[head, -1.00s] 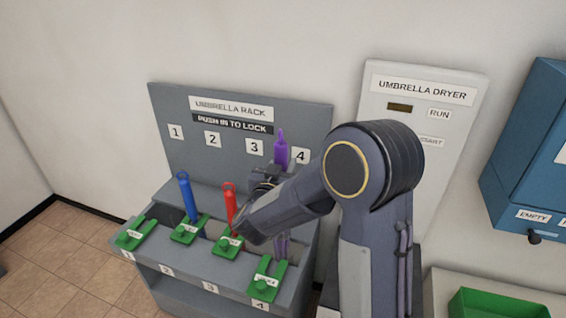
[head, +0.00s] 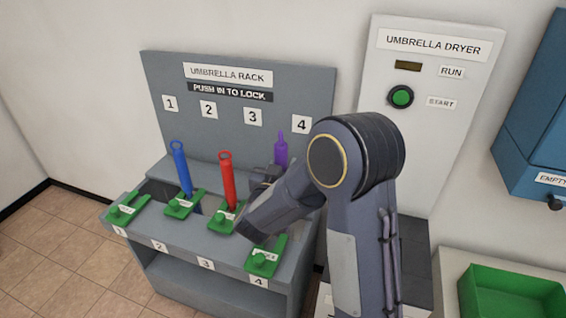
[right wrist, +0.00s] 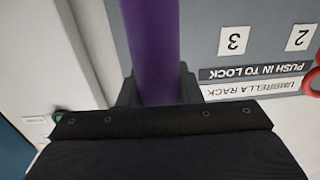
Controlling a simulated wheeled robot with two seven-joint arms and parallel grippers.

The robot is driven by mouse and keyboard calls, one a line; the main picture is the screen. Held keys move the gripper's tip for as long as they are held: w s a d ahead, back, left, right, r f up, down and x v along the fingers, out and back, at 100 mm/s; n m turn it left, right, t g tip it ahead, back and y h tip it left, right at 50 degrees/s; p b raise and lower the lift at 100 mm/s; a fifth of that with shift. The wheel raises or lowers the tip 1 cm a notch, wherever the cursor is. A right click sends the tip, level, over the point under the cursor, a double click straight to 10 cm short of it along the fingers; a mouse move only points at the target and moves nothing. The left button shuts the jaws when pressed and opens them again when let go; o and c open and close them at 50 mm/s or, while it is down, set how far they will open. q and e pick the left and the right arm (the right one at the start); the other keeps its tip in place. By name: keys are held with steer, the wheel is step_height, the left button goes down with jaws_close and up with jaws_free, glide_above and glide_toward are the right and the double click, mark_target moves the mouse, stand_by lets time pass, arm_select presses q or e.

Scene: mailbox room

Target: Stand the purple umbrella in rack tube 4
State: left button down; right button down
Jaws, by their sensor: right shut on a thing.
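The purple umbrella (head: 281,148) stands about upright in front of the rack's back panel, just left of and below the number 4 plate (head: 301,124). My right gripper (head: 268,178) is shut on it; its purple shaft (right wrist: 154,50) also shows between the fingers (right wrist: 157,92) in the right wrist view. The umbrella's lower part is hidden behind my right arm, so I cannot tell how deep it sits at tube 4. The green latch of tube 4 (head: 265,258) is at the rack's front right. My left gripper is not in view.
A blue umbrella (head: 181,168) stands at tube 2 and a red one (head: 227,180) at tube 3, close left of my gripper. Tube 1 looks empty. The umbrella dryer (head: 425,100) stands to the right, with a green bin (head: 510,292) at the lower right.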

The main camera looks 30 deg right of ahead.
mark_target(284, 162)
steer(key=shift+f+b, duration=2)
steer(key=shift+f, duration=0.9)
steer(key=c, duration=0.9)
jaws_free()
steer(key=shift+c, duration=0.2)
steer(key=r+p, duration=0.1)
steer(key=r, duration=0.2)
steer(key=r+p, duration=0.1)
steer(key=shift+s+a+r+p, duration=0.2)
steer(key=shift+s+p, duration=0.05)
steer(key=shift+p, duration=0.05)
steer(key=s+r, duration=0.1)
steer(key=s+a+r+p, duration=0.1)
steer(key=r, duration=0.1)
steer(key=s+a+r+p, duration=0.1)
steer(key=r, duration=0.1)
steer(key=shift+s+a, duration=0.1)
steer(key=shift+s, duration=0.15)
steer(key=s+a+r+p, duration=0.2)
steer(key=s+a+r, duration=0.1)
steer(key=s, duration=0.5)
steer(key=shift+a+r+p, duration=0.3)
steer(key=shift+a, duration=0.6)
steer(key=shift+w, duration=0.1)
